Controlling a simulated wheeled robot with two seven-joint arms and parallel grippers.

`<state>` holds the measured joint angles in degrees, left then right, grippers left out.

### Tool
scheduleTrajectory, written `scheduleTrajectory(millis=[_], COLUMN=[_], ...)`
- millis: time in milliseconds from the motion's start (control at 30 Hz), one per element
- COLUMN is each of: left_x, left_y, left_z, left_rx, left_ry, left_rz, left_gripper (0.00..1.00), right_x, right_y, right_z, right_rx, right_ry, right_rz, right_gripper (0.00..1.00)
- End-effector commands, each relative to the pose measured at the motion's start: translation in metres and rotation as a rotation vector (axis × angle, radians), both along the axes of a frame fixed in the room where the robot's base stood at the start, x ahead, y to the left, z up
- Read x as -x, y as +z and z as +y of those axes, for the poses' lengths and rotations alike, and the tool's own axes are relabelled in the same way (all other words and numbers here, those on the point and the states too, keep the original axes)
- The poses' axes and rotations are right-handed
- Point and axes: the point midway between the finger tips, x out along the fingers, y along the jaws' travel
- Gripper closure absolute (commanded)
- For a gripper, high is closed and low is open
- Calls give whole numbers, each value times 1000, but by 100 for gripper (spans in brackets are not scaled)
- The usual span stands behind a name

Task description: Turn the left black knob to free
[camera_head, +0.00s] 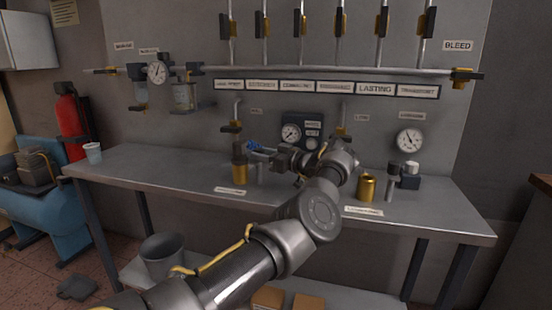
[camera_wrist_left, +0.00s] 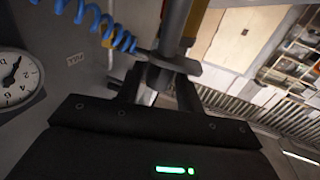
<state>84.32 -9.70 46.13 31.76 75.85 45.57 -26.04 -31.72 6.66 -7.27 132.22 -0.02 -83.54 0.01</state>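My left gripper (camera_head: 272,152) reaches in over the back of the bench, at the left station, near a dark, black-topped post (camera_head: 239,151) above a brass cylinder (camera_head: 240,173). In the left wrist view its two fingers (camera_wrist_left: 160,92) stand apart, and a grey post with a flat disc (camera_wrist_left: 165,62) rises just beyond them. Contact cannot be made out. The left black knob is hard to tell apart from the gripper and the post; its setting cannot be read. A second black knob (camera_head: 394,167) stands on a grey post at the right. My right gripper is out of view.
A blue coiled hose (camera_wrist_left: 97,18) hangs close to my left gripper. A gauge panel (camera_head: 300,132) and another gauge (camera_head: 409,141) are on the wall behind. A brass cup (camera_head: 367,186) stands at the right. The bench's left part is clear beside a pale cup (camera_head: 93,152).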

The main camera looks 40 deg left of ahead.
Motion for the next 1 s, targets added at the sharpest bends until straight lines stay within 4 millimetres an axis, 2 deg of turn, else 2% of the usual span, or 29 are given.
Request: scheduleTrajectory(millis=[200, 400, 600, 1000], left_x=[-3, -5, -5, -5], left_y=[0, 0, 1, 1], left_z=[-46, -75, -85, -83], left_rx=[5, 2, 0, 0], left_ry=[-3, -2, 1, 3], left_rz=[-1, -1, -2, -1], left_gripper=[63, 63, 63, 64], right_x=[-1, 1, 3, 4], right_y=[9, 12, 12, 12], right_z=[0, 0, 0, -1], right_rx=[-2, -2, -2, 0], right_ry=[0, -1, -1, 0], right_rz=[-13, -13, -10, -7], right_gripper=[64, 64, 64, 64])
